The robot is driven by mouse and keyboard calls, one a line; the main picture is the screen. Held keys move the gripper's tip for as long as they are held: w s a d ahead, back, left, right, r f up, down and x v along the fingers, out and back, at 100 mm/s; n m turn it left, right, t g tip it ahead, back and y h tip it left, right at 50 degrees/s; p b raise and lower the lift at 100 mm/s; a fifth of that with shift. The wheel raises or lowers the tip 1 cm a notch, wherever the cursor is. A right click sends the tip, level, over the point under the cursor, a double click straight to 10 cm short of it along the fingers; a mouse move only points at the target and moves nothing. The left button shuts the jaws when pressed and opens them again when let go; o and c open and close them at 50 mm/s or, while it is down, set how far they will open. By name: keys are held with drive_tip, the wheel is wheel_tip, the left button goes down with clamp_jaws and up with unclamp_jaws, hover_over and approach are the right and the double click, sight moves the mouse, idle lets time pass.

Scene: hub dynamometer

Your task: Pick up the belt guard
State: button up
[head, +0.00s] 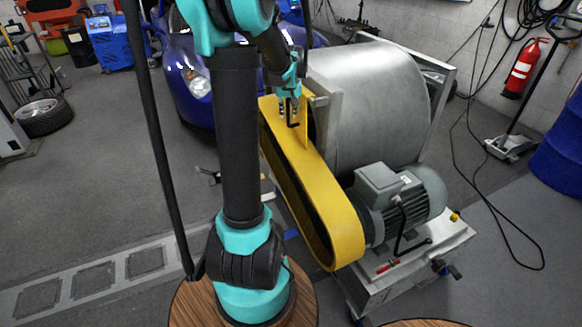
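The belt guard (325,195) is a long yellow rounded cover with a dark inner side. It slants along the left side of the dynamometer, from beside the big metal drum at its upper end down to the motor's left at its lower end. My gripper (289,108) is at the guard's upper end, pointing down, with its dark fingers overlapping the yellow surface in the head view. The fingers are small here, and I cannot tell whether they touch or grip the guard.
The grey drum (372,100) and the motor (405,195) stand right of the guard on a metal frame (415,265). A blue car (190,75) is behind my arm. A red extinguisher (523,68) hangs at right. Open floor lies at left and right.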

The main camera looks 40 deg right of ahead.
clamp_jaws()
idle(0.3)
drive_tip(key=shift+w+a+r, duration=0.1)
drive_tip(key=shift+a+r, duration=0.25)
drive_tip(key=w+a+r, duration=0.4)
drive_tip(key=a+r, duration=0.3)
drive_tip(key=a, duration=0.5)
drive_tip(key=shift+a+r, duration=0.2)
drive_tip(key=shift+a, duration=0.1)
